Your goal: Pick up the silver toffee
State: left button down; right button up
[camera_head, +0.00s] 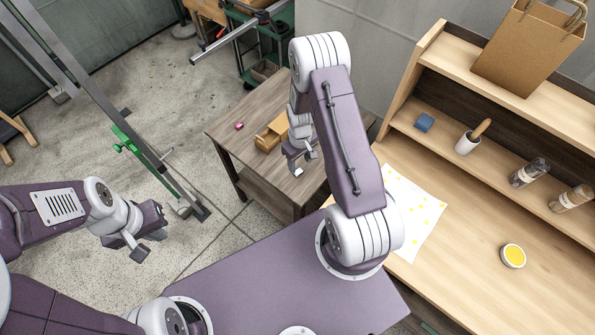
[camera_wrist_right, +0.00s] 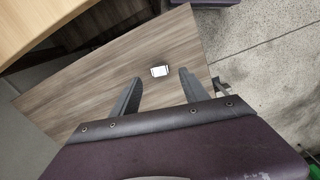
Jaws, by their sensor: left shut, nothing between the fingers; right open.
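The silver toffee (camera_wrist_right: 160,71) is a small pale, shiny block on the grey-brown wooden table. In the right wrist view it lies just beyond and between the fingertips of my right gripper (camera_wrist_right: 160,78). A small pale spot that looks like the toffee (camera_head: 298,172) shows under that gripper in the head view. My right gripper (camera_head: 301,163) is open, with nothing held, above the table; its exact height is hard to tell. My left gripper (camera_head: 147,246) is shut and empty, out over the floor at the left.
The wooden table (camera_head: 225,137) also holds a small pink block (camera_head: 239,125) and a light wooden box (camera_head: 272,133) near the right gripper. A shelf unit (camera_head: 470,112) with a paper bag (camera_head: 530,45) and jars stands at the right. A yellow-filled bowl (camera_head: 513,256) sits on its counter.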

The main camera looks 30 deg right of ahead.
aim_at(300, 172)
jog(key=shift+s+d+f, duration=0.15)
jog(key=shift+s+f, duration=0.05)
jog(key=shift+f, duration=0.65)
jog(key=f, duration=0.3)
jog(key=f+p, duration=0.1)
jog(key=f, duration=0.1)
jog(key=shift+w, duration=0.3)
jog(key=c, duration=1)
